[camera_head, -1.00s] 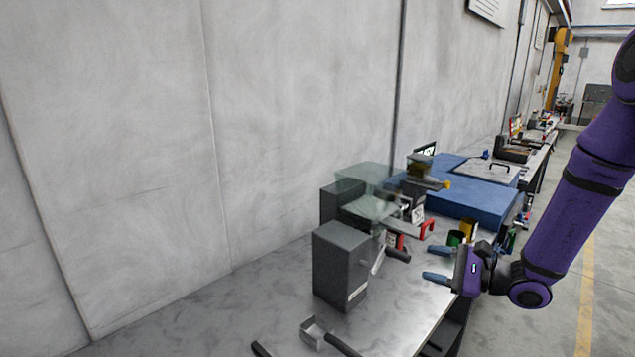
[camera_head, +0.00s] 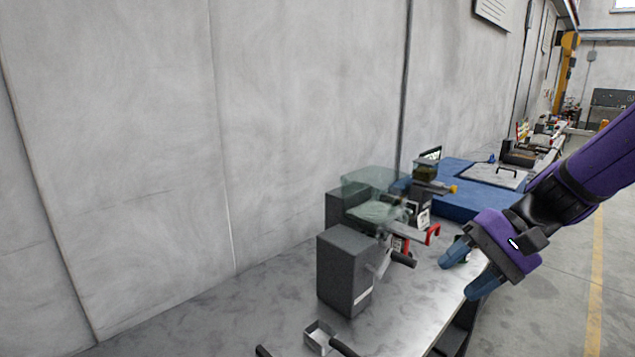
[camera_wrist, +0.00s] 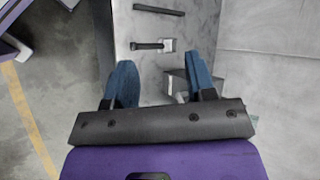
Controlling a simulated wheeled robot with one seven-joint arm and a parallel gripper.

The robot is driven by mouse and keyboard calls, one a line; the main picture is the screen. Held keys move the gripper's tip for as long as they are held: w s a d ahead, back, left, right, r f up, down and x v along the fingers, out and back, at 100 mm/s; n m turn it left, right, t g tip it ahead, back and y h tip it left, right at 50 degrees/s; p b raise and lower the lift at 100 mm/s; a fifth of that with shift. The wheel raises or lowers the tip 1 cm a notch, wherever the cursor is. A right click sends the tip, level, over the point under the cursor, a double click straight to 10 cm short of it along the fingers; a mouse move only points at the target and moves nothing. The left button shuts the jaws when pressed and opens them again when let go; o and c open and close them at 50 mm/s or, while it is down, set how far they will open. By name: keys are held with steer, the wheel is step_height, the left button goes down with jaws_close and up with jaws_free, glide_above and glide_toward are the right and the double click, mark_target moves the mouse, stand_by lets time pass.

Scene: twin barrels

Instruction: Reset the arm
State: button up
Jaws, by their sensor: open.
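My purple arm comes in from the right of the head view and ends in my gripper (camera_head: 462,270). Its two blue fingers are spread apart with nothing between them. The gripper hangs above the front edge of the metal bench (camera_head: 270,300).
A dark grey box (camera_head: 345,270) stands on the bench left of my gripper, with a clear-covered device (camera_head: 375,195) behind it. A blue case (camera_head: 455,190) lies farther back. Black handles (camera_wrist: 158,10) lie on the bench. The concrete floor at right is open.

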steer(key=s+d+r+n+t+h, duration=0.4)
steer(key=s+d+r+t+h, duration=0.1)
steer(key=s+d+r+h, duration=0.3)
steer(key=shift+s+d+r+n+t+h, duration=0.35)
steer(key=shift+s+r+h, duration=0.4)
steer(key=shift+s, duration=0.5)
steer(key=shift+a, duration=0.1)
stand_by(0.4)
